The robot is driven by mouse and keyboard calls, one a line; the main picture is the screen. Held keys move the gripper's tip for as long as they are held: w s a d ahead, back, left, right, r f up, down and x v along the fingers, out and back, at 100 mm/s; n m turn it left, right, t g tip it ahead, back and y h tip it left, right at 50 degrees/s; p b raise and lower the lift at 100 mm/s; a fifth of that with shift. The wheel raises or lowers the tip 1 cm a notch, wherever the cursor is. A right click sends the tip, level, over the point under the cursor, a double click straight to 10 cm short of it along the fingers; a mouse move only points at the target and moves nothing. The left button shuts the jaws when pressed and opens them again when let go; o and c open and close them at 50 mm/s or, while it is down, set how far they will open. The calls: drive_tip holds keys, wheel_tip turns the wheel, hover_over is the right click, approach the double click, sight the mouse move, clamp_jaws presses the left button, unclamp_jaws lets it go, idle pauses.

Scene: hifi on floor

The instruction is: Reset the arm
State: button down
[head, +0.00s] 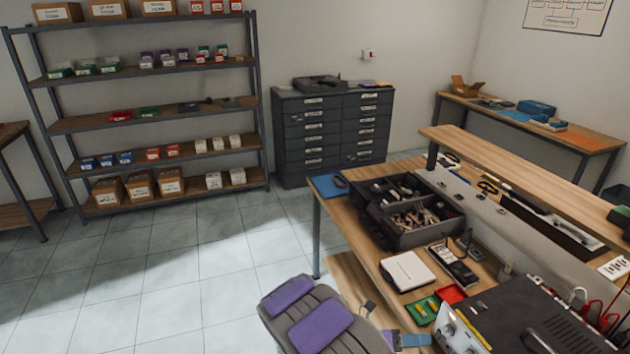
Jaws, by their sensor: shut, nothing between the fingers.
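Neither my arm nor my gripper shows in the head view, so I cannot see how the arm is posed or where the gripper is.
A wooden workbench (345,262) fills the right, holding a dark parts box (400,238), a white box (407,271) and a black vented device (530,318). A grey chair-like object with purple pads (322,325) stands before it. Shelves (150,126) and a drawer cabinet (333,135) line the back. Left floor is clear.

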drive_tip(key=s+d+r+m+g+y, duration=0.4)
drive_tip(key=s+r+m+g+y, duration=0.3)
drive_tip(key=s+r+m, duration=0.65)
drive_tip(key=s+a+r+m+t+y, duration=0.2)
drive_tip(key=s+a+m+y, duration=0.3)
drive_tip(key=s+a+m, duration=0.2)
drive_tip(key=s+a+r+m+t+y, duration=0.2)
drive_tip(key=s+a+m+y, duration=0.4)
drive_tip(key=s+a+m, duration=0.2)
drive_tip(key=shift+s+m+t, duration=0.4)
drive_tip(key=shift+s+m, duration=0.2)
drive_tip(key=shift+m, duration=0.65)
